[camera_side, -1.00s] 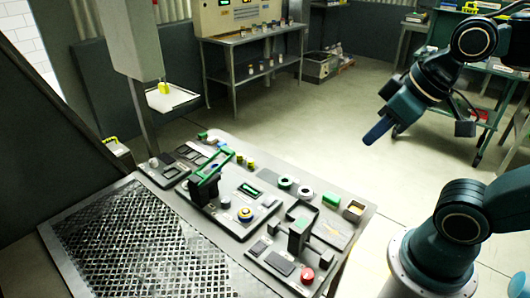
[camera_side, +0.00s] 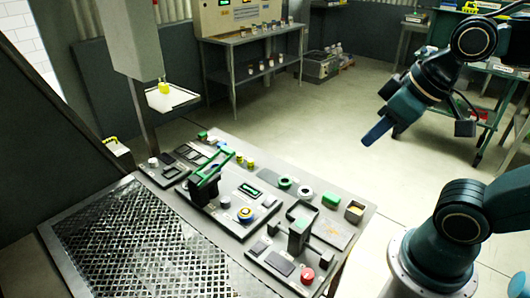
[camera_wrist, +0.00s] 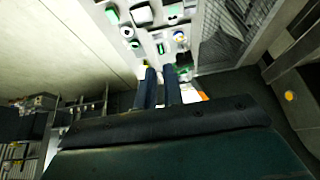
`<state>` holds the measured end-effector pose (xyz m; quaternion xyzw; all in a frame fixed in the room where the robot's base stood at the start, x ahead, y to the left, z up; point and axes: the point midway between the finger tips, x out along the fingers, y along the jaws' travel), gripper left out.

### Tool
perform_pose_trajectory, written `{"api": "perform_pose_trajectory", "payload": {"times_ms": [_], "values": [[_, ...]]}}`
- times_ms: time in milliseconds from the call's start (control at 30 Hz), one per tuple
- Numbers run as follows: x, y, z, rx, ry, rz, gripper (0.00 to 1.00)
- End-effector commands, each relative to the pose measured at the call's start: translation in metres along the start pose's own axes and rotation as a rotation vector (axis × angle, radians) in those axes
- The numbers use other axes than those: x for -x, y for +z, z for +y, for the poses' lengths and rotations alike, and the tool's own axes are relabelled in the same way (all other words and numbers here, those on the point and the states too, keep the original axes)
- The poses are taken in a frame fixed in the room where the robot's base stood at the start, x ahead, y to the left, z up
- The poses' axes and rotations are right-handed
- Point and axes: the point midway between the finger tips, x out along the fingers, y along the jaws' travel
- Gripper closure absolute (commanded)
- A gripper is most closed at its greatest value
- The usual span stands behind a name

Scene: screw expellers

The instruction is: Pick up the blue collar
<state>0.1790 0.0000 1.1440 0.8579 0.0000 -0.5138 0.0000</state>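A round blue piece (camera_side: 245,214) with a yellow-orange centre sits on a grey fixture plate in the middle of the workbench. It is the clearest blue ring-like thing in view, though I cannot be sure it is the collar. In the wrist view a small round piece with blue on it (camera_wrist: 180,36) shows near the top, too small to make out well. My gripper (camera_side: 378,131) hangs in the air to the right of and above the bench, well apart from it. In the wrist view, my gripper (camera_wrist: 160,75) has its two dark fingers apart with an empty gap between them.
Black grating (camera_side: 140,245) lies left.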

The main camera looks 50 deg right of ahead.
Motion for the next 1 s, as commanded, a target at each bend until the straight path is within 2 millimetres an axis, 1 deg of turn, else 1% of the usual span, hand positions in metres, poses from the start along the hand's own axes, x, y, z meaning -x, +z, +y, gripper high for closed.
{"api": "perform_pose_trajectory", "payload": {"times_ms": [33, 100, 167, 200, 267, 667, 867, 1000], "values": [[0.0, 0.0, 0.0, 0.0, 0.0, 0.0, 0.8], [0.0, 0.0, 0.0, 0.0, 0.0, 0.0, 0.67], [0.0, 0.0, 0.0, 0.0, 0.0, 0.0, 0.55], [0.0, 0.0, 0.0, 0.0, 0.0, 0.0, 0.47], [0.0, 0.0, 0.0, 0.0, 0.0, 0.0, 0.35], [-0.001, -0.003, 0.0, 0.014, -0.002, -0.004, 0.35], [-0.005, -0.016, -0.003, 0.095, -0.015, -0.033, 0.35], [-0.013, -0.034, -0.006, 0.201, -0.037, -0.066, 0.35]]}}
